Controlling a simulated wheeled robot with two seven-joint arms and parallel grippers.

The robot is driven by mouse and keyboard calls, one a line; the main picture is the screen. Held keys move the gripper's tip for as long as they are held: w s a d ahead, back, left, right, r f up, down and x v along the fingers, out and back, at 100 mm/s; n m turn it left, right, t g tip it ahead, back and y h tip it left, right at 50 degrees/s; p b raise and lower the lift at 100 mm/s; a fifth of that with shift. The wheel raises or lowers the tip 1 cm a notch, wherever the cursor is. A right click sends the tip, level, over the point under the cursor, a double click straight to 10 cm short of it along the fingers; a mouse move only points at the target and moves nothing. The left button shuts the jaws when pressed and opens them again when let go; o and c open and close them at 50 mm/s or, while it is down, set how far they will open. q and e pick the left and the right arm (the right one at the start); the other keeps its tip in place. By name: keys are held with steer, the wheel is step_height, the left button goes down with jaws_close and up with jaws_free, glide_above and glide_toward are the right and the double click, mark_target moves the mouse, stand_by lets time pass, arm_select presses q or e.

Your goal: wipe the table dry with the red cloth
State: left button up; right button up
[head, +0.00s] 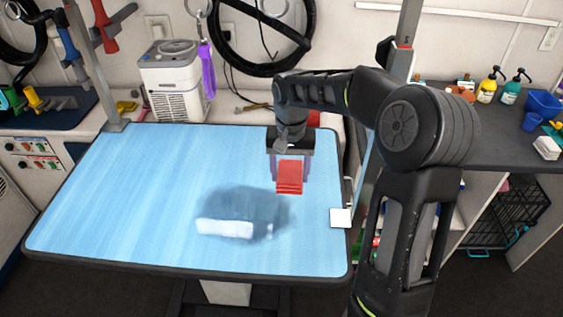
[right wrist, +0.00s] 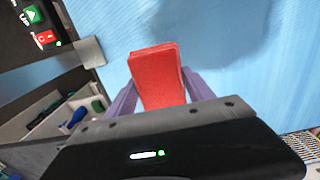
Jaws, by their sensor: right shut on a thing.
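The grooming table (head: 130,200) has a light blue top with a dark rim. A dark wet patch (head: 235,203) lies right of its middle, with a bright glare on its near edge. My right gripper (head: 290,178) is over the right part of the table, shut on the folded red cloth (head: 289,176). In the right wrist view the red cloth (right wrist: 157,75) sits between the purple fingers, and the wet patch (right wrist: 220,25) shows beyond it. I cannot tell whether the cloth touches the table. My left gripper is not in view.
A metal post (head: 401,60) rises at the table's right side. A white dryer unit (head: 173,82) stands behind the table, with a purple strap (head: 207,70) hanging beside it. A dark counter with pump bottles (head: 487,88) is at right. The table's left half is clear.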

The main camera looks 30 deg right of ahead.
steer(key=shift+s+r, duration=0.1)
steer(key=shift+s, duration=0.2)
steer(key=shift+w+f, duration=0.15)
steer(key=shift+f, duration=0.15)
steer(key=b, duration=0.4)
glide_above(276, 200)
steer(key=s+d, duration=0.2)
steer(key=d, duration=0.1)
steer(key=shift+s+f, duration=0.15)
steer(key=shift+f, duration=2.65)
steer(key=shift+f+b, duration=0.95)
steer(key=shift+f, duration=0.05)
steer(key=shift+a, duration=0.2)
steer(key=shift+w+a+r, duration=0.15)
steer(key=shift+w+a, duration=0.85)
steer(key=shift+a, duration=0.2)
steer(key=shift+w+a, duration=0.1)
